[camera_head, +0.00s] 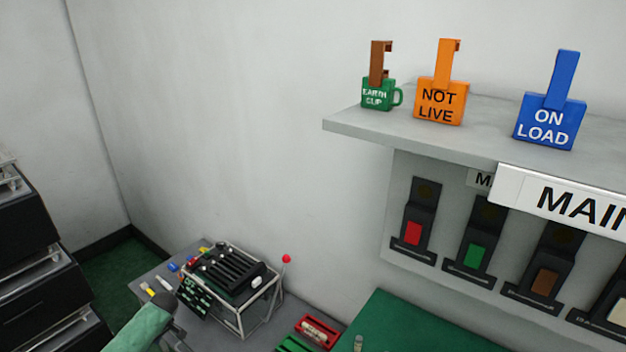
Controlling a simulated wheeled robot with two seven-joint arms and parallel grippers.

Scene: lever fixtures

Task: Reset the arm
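A green arm-like part (143,326) with a dark grey end comes in at the lower left edge, in front of the side table; it looks like a link of my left arm. No gripper fingers can be made out on it. My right arm and gripper are not clearly seen. On the wall panel (397,190) are several dark lever fixtures with coloured blocks: a red one (413,233), a green one (474,257) and a brown one (546,281).
The grey shelf (345,122) holds a green "EARTH CLIP" mug (377,96), an orange "NOT LIVE" tag (440,103) and a blue "ON LOAD" tag (547,122). Dark drawers (35,265) stand left.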

